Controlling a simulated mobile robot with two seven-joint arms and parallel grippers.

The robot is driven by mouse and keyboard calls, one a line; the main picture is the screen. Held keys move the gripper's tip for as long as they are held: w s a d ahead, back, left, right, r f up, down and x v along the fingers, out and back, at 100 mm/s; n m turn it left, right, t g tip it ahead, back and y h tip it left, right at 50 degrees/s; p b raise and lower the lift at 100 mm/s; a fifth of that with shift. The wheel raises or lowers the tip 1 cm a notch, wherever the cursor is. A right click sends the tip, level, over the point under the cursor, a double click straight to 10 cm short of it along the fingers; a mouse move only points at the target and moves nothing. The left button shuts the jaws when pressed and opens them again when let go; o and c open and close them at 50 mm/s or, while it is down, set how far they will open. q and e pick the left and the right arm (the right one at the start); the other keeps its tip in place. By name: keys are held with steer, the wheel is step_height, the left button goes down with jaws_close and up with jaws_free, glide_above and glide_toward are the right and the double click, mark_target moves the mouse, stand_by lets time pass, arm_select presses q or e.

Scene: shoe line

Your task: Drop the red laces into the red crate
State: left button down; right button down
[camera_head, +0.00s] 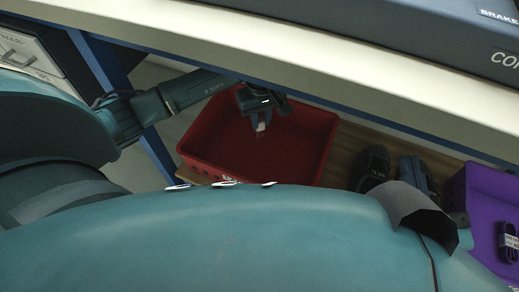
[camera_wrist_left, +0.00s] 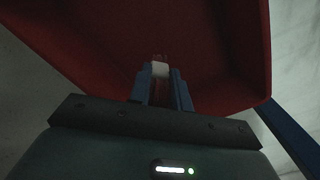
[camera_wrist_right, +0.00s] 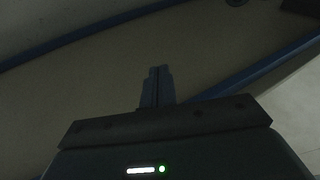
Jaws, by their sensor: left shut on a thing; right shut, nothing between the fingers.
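The red crate (camera_head: 312,150) stands on a brown shelf under the workbench in the head view. Its wall also shows in the left wrist view (camera_wrist_left: 255,45). My left gripper (camera_head: 261,126) reaches in over the crate, fingers pointing down. It is shut on a small piece with a white band, the red laces (camera_wrist_left: 160,69). The red part is dark and hard to tell from the crate behind it. I cannot tell how high above the crate floor the laces hang. My right gripper (camera_wrist_right: 158,72) is shut and empty in its wrist view; the head view does not show it.
A pair of dark shoes (camera_head: 372,168) is on the shelf right of the crate. A purple crate (camera_head: 482,190) with dark blue laces (camera_head: 509,240) stands further right. The bench edge (camera_head: 300,62) runs above the crate, and a blue post (camera_head: 158,150) stands left of it.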

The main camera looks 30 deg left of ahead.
arm_select(q)
steer(key=c, duration=1.2)
jaws_free()
step_height(320, 180, up, 3)
steer(key=shift+w+f+p, duration=0.1)
steer(key=shift+f+p, duration=0.1)
steer(key=shift+p, duration=0.85)
step_height(320, 180, up, 4)
steer(key=p, duration=0.2)
steer(key=shift+p, duration=0.4)
steer(key=shift+r+p, duration=0.3)
steer(key=shift+r, duration=0.2)
arm_select(e)
steer(key=shift+s+d+n+h, duration=0.2)
steer(key=shift+d+n+h, duration=0.3)
steer(key=shift+n, duration=0.1)
